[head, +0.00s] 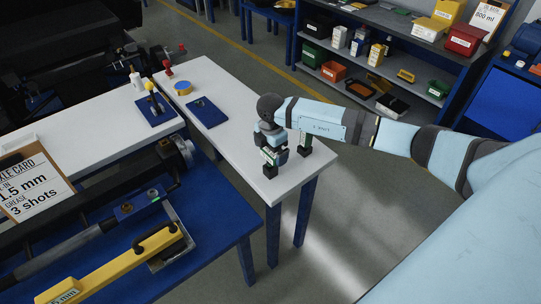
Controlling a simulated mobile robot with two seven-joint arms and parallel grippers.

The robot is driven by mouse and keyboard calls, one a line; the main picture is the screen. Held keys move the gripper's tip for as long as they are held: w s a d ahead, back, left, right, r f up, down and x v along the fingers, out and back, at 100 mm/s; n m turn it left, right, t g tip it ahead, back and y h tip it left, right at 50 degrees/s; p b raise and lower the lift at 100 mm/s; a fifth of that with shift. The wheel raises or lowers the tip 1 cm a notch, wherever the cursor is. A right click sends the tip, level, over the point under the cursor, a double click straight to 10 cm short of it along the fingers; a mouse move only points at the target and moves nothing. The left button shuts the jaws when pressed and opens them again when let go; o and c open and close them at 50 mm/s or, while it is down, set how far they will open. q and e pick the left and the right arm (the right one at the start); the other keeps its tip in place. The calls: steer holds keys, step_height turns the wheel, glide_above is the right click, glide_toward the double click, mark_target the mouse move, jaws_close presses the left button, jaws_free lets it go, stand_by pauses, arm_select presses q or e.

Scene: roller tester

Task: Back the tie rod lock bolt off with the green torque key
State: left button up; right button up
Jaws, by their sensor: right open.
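My right gripper (287,161) is open near the right corner of the white table, its two dark fingertips apart and low over the top. The lock bolt is too small to make out. My left gripper is not in view.
A yellow gauge (115,268) and a card (32,187) are on the left. Shelves with bins (333,71) stand behind. Floor is clear at right.

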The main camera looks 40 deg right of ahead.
step_height(320, 180, down, 4)
steer(key=shift+w+r, duration=0.1)
steer(key=shift+r, duration=0.1)
steer(key=c, duration=0.9)
steer(key=shift+r, duration=0.1)
step_height(320, 180, up, 20)
steer(key=shift+f+b, duration=0.1)
steer(key=shift+b, duration=0.65)
